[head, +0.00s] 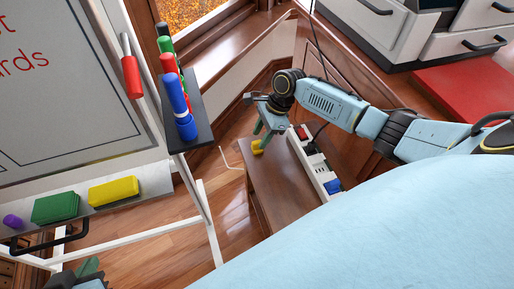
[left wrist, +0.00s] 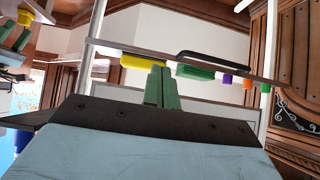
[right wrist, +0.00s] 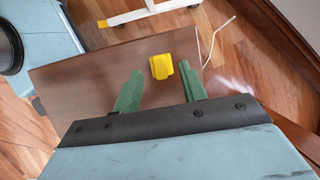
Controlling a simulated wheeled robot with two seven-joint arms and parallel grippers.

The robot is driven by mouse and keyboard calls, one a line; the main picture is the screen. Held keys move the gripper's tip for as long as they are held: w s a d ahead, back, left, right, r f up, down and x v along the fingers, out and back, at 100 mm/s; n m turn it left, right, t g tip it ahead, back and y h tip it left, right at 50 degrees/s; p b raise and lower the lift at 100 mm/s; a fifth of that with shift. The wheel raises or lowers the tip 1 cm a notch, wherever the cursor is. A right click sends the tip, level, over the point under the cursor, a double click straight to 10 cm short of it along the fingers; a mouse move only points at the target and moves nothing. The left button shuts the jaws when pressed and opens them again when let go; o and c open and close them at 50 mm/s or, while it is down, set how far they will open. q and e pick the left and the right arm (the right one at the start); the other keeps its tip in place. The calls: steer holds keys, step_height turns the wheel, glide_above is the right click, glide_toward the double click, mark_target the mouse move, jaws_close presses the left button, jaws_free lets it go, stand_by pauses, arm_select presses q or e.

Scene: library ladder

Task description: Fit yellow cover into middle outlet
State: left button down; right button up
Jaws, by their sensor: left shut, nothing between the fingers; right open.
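The yellow cover (head: 257,148) lies on the brown wooden bench top, near its far left edge. In the right wrist view the yellow cover (right wrist: 161,67) is just ahead of and between the green fingertips, apparently not gripped. My right gripper (head: 263,137) is open and points down at it. The white outlet strip (head: 321,172) lies along the right side of the bench. It has a red piece (head: 301,132) at its far end and a blue piece (head: 333,186) at its near end. Its middle is too small to make out clearly. My left gripper (left wrist: 160,86) is shut and empty.
A whiteboard stand with a marker holder (head: 190,118) is at the left. Its ledge (head: 82,208) carries a yellow block (head: 113,191) and a green block (head: 55,208). A dark cable runs near the strip. The bench top (head: 275,185) is clear between cover and strip.

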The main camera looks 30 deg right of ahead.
mark_target(254, 147)
steer(key=shift+b+x, duration=0.5)
steer(key=shift+x, duration=0.55)
arm_select(q)
steer(key=w+d+r+t+h, duration=0.1)
steer(key=w+d+r+t, duration=0.1)
steer(key=w+r+t, duration=0.1)
steer(key=shift+w+r+t, duration=0.2)
steer(key=shift+r+t, duration=0.2)
steer(key=shift+r, duration=0.4)
arm_select(e)
steer(key=shift+f, duration=0.1)
jaws_close()
